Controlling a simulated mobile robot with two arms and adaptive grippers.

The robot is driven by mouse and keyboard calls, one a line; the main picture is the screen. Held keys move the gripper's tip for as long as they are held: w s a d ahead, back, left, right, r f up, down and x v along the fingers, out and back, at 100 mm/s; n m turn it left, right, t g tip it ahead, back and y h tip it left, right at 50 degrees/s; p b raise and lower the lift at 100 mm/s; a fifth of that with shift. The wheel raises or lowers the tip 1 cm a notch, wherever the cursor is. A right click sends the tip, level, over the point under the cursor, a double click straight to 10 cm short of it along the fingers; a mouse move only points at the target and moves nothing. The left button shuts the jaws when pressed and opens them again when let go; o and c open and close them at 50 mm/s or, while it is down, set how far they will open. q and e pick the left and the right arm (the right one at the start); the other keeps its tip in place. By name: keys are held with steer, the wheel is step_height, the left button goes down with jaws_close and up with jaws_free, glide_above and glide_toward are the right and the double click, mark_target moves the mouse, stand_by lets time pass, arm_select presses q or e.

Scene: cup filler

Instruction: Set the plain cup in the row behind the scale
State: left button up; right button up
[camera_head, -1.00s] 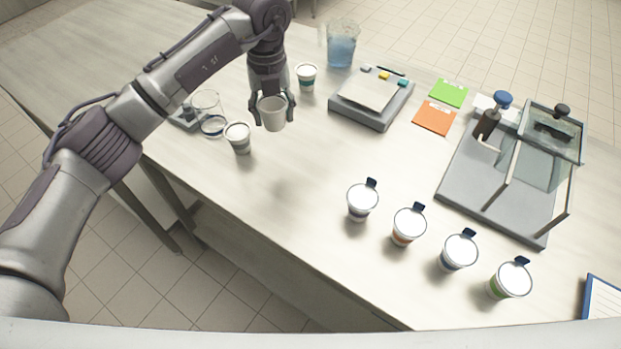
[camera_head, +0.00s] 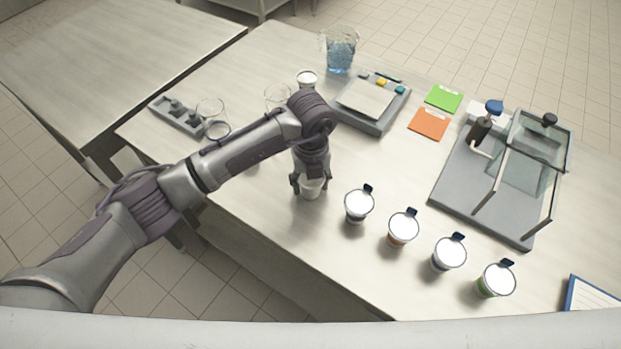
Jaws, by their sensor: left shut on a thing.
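The plain white cup (camera_head: 311,192) is held in my left gripper (camera_head: 310,183), which is shut on it. The fingers cover parts of its sides, and I cannot tell whether its base touches the table. The cup is at the left end of a line of several lidded cups, just left of the nearest one (camera_head: 358,206), with a gap between. The scale (camera_head: 372,124), a grey unit with a pale plate and coloured buttons, stands farther back and to the right of my gripper. My right gripper is not in view.
Other lidded cups (camera_head: 403,228) continue the line to the lower right. A banded cup (camera_head: 307,80) and a water jug (camera_head: 340,52) stand beyond my arm. Green (camera_head: 443,98) and orange (camera_head: 429,123) cards lie beside the scale. A glass-shielded stand (camera_head: 480,200) is at right.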

arm_select(q)
steer(key=shift+f, duration=0.3)
steer(key=o, duration=0.7)
steer(key=shift+r, duration=0.1)
step_height(320, 180, up, 12)
steer(key=b, duration=0.3)
